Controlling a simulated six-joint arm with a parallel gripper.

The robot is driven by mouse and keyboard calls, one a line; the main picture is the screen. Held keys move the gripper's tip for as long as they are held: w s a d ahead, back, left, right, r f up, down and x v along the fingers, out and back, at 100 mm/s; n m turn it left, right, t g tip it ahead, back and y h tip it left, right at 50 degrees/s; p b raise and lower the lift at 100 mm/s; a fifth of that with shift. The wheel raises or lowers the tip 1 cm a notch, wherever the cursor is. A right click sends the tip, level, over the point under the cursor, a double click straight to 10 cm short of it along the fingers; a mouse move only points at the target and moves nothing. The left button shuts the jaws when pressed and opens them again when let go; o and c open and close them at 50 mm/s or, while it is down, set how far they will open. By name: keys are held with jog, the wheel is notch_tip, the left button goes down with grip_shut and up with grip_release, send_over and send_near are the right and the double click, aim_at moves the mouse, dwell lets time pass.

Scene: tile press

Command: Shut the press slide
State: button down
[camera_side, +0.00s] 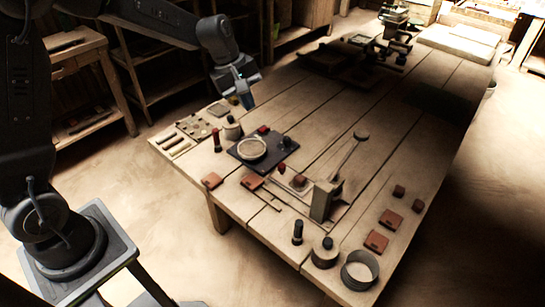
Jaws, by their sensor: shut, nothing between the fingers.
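The press (322,201) is a grey upright block on the front part of the plank table. A long thin lever rises from it to a round knob (361,135). A small plate (297,186) with a reddish lump on it lies just left of the press; it looks like the slide, but I cannot tell for sure how far it is out. My gripper (247,101) is shut and empty. It hangs above the table's left edge, well apart from the press, up and to its left.
A dark board (240,157) with a round pale dish (251,149) lies between my gripper and the press. Reddish tiles (376,241), a bowl (360,271) and a lidded jar (325,254) stand near the front. The table's middle right is clear.

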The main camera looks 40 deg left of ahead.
aim_at(302, 183)
jog(key=w+f+n, duration=0.2)
jog(key=f, duration=0.6)
jog(key=w+f+n+h, duration=0.1)
jog(key=w+f+n, duration=0.1)
jog(key=f, duration=0.6)
jog(key=w+f+n+g, duration=0.1)
jog(key=w+f+n, duration=0.2)
jog(key=f, duration=0.5)
jog(key=shift+w+d, duration=0.35)
jog(key=shift+w, duration=0.35)
jog(key=d, duration=1.2)
jog(key=shift+a+f, duration=0.1)
